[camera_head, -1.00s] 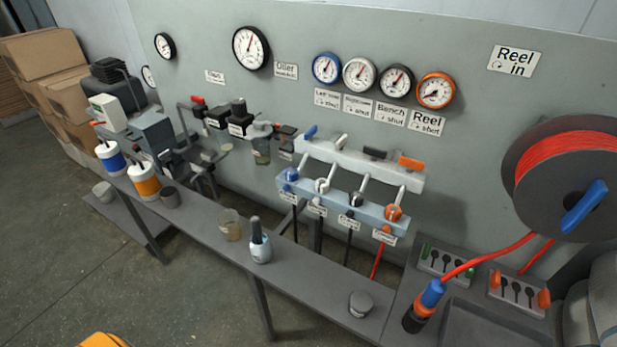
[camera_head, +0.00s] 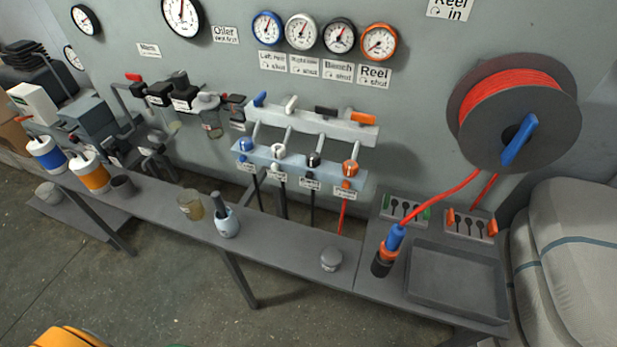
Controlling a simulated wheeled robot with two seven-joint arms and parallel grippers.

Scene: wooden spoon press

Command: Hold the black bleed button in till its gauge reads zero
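The black-capped button (camera_head: 314,159) sits third in a row on the pale blue manifold bar (camera_head: 332,178), between a white one (camera_head: 278,151) and an orange one (camera_head: 350,168). A blue one (camera_head: 246,144) is at the left end. The black-rimmed gauge (camera_head: 339,36) hangs on the wall above, over a label reading "Bench shut". Its needle seems to point up and right; the exact reading is too small to tell. A black lever handle (camera_head: 326,111) is on the upper bar (camera_head: 312,126). Neither of my grippers is in view.
A narrow grey bench (camera_head: 290,250) runs below, holding a bottle (camera_head: 227,224), an amber cup (camera_head: 190,205) and a grey pot (camera_head: 331,259). A red hose reel (camera_head: 510,95) and tray (camera_head: 456,279) are right. An orange shape (camera_head: 68,337) is cut off at lower left.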

